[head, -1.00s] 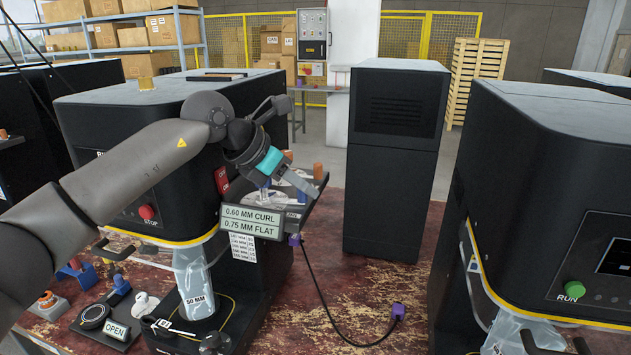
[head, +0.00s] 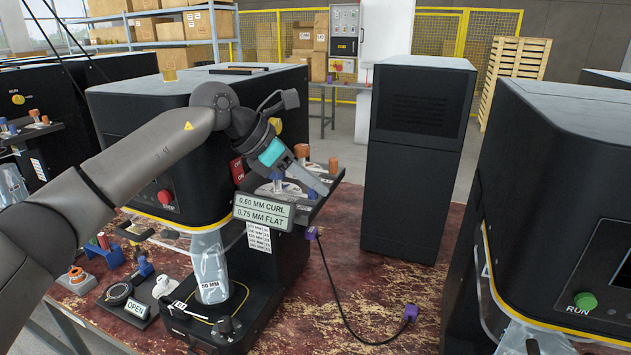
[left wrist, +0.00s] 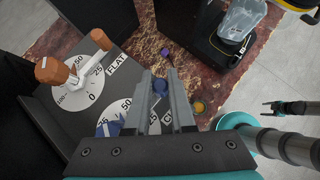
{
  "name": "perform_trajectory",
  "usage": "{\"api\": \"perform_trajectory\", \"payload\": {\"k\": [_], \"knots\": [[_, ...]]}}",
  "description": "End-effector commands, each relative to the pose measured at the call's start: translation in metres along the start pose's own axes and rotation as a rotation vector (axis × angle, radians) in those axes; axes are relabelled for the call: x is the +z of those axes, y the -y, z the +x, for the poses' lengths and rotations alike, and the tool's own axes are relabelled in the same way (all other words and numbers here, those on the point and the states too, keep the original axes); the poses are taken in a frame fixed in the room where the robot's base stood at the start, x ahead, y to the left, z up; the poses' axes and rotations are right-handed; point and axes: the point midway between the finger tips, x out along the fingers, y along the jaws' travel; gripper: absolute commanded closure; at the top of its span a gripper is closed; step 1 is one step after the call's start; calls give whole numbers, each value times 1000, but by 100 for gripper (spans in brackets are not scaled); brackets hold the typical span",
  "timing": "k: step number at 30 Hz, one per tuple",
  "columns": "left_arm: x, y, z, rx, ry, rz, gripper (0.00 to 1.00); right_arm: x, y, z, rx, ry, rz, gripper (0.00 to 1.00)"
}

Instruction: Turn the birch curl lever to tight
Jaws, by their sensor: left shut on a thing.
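My left gripper (head: 318,188) reaches over the tilted lever panel on the side of the middle black machine (head: 200,130). In the left wrist view its fingers (left wrist: 160,88) are shut on a blue knob (left wrist: 161,87) above the curl dial (left wrist: 112,122). The fingers cover part of this dial and its label; the lever's exact reading is hidden. Another blue part (left wrist: 108,128) shows left of the fingers. The flat dial (left wrist: 80,90) has an orange-brown lever beside it. My right gripper (left wrist: 270,104) seems to show small at the right of the wrist view; its jaws are unclear.
A sign (head: 263,210) under the panel reads 0.60 MM CURL, 0.75 MM FLAT. A black cabinet (head: 415,160) and another machine (head: 560,190) stand to the right. An OPEN plate (head: 136,308) is at lower left.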

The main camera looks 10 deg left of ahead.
Motion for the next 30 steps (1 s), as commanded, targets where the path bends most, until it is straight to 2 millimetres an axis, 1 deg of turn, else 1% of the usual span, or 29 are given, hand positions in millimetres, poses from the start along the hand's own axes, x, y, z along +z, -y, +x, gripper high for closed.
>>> {"api": "perform_trajectory", "payload": {"k": [1,9,19,23,26,30], "knots": [[1,0,0,-1,2,0,77,0,0,0,0,0,0,31],[0,0,0,0,0,-1,47,0,1,0,-1,0,0,31],[0,0,0,0,-1,-1,47,0,3,0,-3,-1,1,31],[4,0,-4,0,0,0,47,0,3,0,-4,-1,1,31],[14,0,-13,2,3,2,47,0,3,-1,-4,-1,1,31],[36,-1,-35,3,3,1,47,0,3,-3,-4,-1,1,31]]}}
